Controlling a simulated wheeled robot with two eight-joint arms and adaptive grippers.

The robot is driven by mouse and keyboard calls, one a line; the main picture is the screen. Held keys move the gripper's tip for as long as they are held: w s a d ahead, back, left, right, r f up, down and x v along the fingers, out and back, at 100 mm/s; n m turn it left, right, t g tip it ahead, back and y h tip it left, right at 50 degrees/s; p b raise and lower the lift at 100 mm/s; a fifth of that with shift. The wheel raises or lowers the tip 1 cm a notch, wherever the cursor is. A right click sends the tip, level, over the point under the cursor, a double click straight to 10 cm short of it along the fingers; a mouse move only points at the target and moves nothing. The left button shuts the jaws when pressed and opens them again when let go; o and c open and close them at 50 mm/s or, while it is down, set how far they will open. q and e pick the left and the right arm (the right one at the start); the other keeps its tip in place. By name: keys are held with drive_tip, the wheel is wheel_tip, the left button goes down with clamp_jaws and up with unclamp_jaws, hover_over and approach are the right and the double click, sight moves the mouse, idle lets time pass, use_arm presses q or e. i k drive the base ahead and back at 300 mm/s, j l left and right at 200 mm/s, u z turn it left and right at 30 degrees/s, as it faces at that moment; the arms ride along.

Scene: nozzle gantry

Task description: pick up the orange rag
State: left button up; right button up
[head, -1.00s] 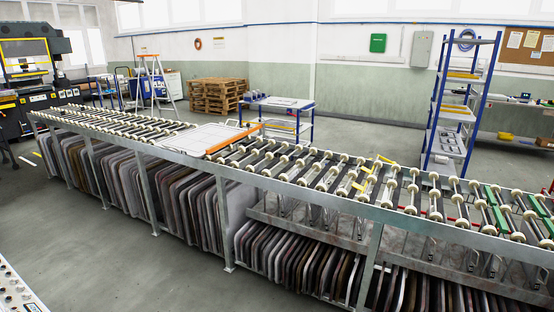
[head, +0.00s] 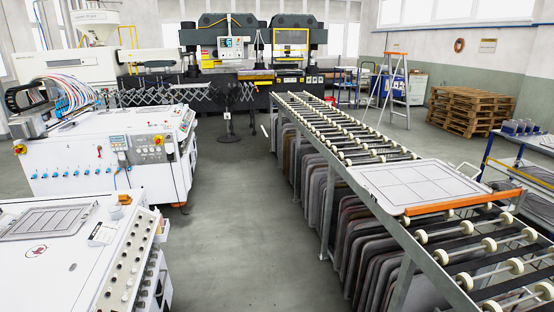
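I cannot make out an orange rag in the head view. A long, straight orange strip (head: 463,201) lies along the near edge of a pale flat panel (head: 415,181) on the roller conveyor; it looks like a rigid bar rather than cloth. A small dark red mark or item (head: 37,251), too small to identify, is on the white machine at the front left. Neither of my grippers is in view.
The roller conveyor (head: 340,135) runs along the right, with grey sheets racked below it. White machines (head: 105,160) stand at the left and dark presses (head: 262,62) at the back. Pallets (head: 470,108) are stacked at the right.

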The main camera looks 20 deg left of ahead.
sight(125, 199)
drive_tip(key=i+j+u, duration=0.15)
drive_tip(key=i+u, duration=0.65)
drive_tip(key=u, duration=0.15)
drive_tip(key=i+l+u, duration=0.15)
drive_tip(key=i+u, duration=0.35)
drive_tip(key=i+l+u, duration=0.3)
drive_tip(key=u, duration=0.2)
drive_tip(key=i+l+u, duration=0.3)
drive_tip(key=l+u, duration=0.2)
